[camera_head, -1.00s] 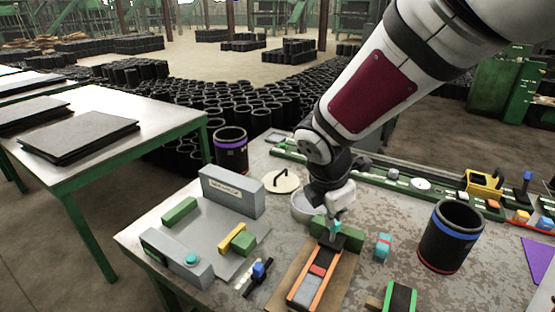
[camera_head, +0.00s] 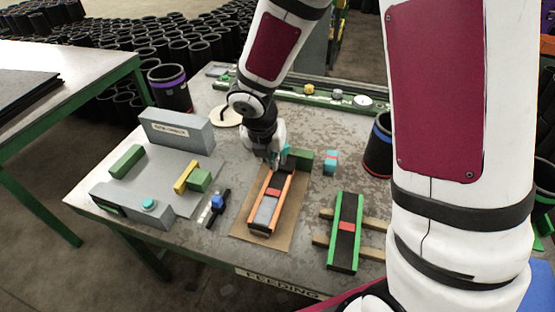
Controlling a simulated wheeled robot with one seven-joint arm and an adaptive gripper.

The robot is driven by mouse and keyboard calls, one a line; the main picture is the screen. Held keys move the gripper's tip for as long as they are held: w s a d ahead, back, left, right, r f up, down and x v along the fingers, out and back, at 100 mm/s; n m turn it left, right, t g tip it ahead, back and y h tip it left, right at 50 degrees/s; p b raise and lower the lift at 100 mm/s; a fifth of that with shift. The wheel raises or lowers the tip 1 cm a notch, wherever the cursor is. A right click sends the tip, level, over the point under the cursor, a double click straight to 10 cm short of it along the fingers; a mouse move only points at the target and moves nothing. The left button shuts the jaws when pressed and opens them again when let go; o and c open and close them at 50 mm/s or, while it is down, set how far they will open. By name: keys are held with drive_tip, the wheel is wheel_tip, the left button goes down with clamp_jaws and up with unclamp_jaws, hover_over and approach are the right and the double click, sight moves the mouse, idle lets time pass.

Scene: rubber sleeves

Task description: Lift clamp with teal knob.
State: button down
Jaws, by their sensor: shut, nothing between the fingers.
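A small teal part (camera_head: 284,155) shows at the far end of an orange-sided tray (camera_head: 285,190), right beside my gripper; it may be the teal knob, and the clamp's body is mostly hidden. My gripper (camera_head: 274,164) points down at that far end, with its fingers shut and nothing seen held. I cannot tell whether it touches the teal part. A dark clamp with a blue knob (camera_head: 217,202) lies left of the tray.
A green-sided tray (camera_head: 345,232) lies to the right. A grey fixture (camera_head: 178,130) is left. My arm hides the table's right side.

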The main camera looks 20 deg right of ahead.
sight(285, 154)
drive_tip(key=b+x, duration=0.2)
drive_tip(key=x, duration=0.8)
drive_tip(key=shift+a+f, duration=0.1)
drive_tip(key=shift+f, duration=0.05)
drive_tip(key=shift+w+d+r+p, duration=0.3)
drive_tip(key=shift+w+r, duration=0.1)
drive_tip(key=shift+r, duration=0.15)
drive_tip(key=shift+w+d+r, duration=0.1)
drive_tip(key=shift+w+r, duration=0.1)
drive_tip(key=shift+r, duration=0.1)
drive_tip(key=shift+w+d+r+p, duration=0.3)
drive_tip(key=shift+w+r+p, duration=0.2)
drive_tip(key=shift+w, duration=0.3)
